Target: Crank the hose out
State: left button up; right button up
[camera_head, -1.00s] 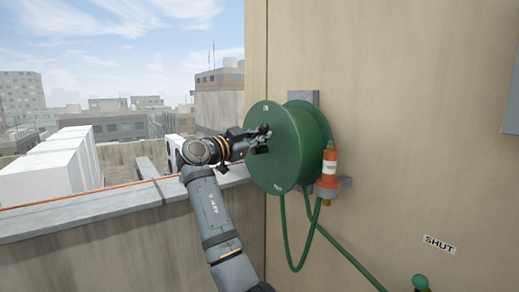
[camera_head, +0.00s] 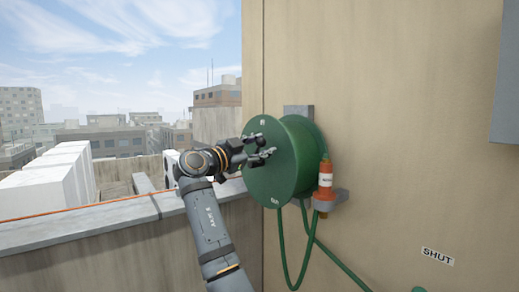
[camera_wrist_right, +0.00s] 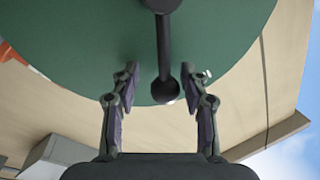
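The green hose reel (camera_head: 285,185) is mounted on the tan wall, with small marks at its top and bottom that look like IN and OUT. Its green hose (camera_head: 281,245) hangs in a loop below. In the right wrist view the black crank (camera_wrist_right: 163,45) ends in a round knob (camera_wrist_right: 165,90), which sits between the spread fingers of my right gripper (camera_wrist_right: 160,90) with clear gaps on both sides. In the head view my right gripper (camera_head: 262,150) is in front of the reel's face, open. My left gripper is not in view.
An orange and white nozzle (camera_head: 325,180) stands in a grey bracket (camera_head: 335,197) right of the reel. A SHUT label (camera_head: 437,256) is lower right, with a green knob at the bottom edge. A grey box (camera_head: 505,100) is on the wall. A parapet (camera_head: 100,235) runs left.

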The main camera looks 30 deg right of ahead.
jog(key=shift+w+f, duration=0.25)
jog(key=shift+f, duration=0.05)
jog(key=shift+a+f, duration=0.15)
jog(key=shift+a, duration=0.15)
jog(key=v, duration=0.6)
jog(key=shift+s+a, duration=0.3)
jog(key=shift+a, duration=0.1)
